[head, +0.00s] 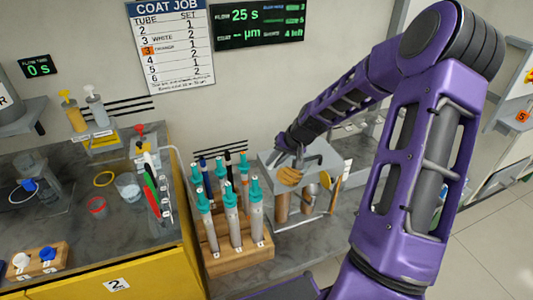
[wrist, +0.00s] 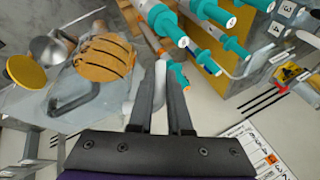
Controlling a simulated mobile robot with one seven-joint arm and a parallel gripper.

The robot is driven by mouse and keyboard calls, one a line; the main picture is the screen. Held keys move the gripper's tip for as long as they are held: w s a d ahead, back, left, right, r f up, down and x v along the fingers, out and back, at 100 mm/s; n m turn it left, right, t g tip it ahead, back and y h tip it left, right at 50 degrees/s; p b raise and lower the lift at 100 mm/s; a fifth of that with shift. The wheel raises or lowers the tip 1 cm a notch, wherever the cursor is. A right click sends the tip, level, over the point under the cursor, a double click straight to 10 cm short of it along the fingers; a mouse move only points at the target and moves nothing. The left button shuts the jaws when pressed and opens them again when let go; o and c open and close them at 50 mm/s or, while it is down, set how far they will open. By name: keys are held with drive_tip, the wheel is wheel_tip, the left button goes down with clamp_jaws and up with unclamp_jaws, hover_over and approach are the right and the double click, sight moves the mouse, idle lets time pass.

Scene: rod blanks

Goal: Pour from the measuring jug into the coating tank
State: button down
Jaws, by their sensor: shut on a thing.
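My gripper (wrist: 172,75) is shut on a pale slim piece (wrist: 160,92) between its fingers in the wrist view. I cannot tell whether this is part of the measuring jug. I cannot identify the coating tank for certain.
A wooden rack (head: 240,258) of grey, teal-tipped rods stands left of my arm. The grey rack (head: 305,160) bears a striped orange pad (wrist: 105,57), a metal bowl-shaped tool (wrist: 48,50) and a yellow disc (wrist: 25,72).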

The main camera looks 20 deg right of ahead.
drive_tip(key=shift+d+r+n, duration=0.15)
drive_tip(key=shift+r+n, duration=0.05)
drive_tip(key=shift+n, duration=0.1)
drive_tip(key=shift+w+a+r+n+h, duration=0.1)
drive_tip(key=shift+a+r+n+h, duration=0.1)
drive_tip(key=shift+a+h, duration=0.5)
drive_tip(key=shift+a+r+n+h, duration=0.1)
drive_tip(key=shift+a+r+h, duration=0.15)
drive_tip(key=shift+h, duration=0.75)
drive_tip(key=shift+a+f+h+b, duration=0.15)
drive_tip(key=shift+f+h+b, duration=0.15)
drive_tip(key=shift+b, duration=0.45)
drive_tip(key=shift+a+r+g+b, duration=0.1)
drive_tip(key=shift+r+g+b, duration=0.15)
drive_tip(key=shift+b, duration=0.2)
drive_tip(key=shift+r+h, duration=0.1)
drive_tip(key=shift+h, duration=0.2)
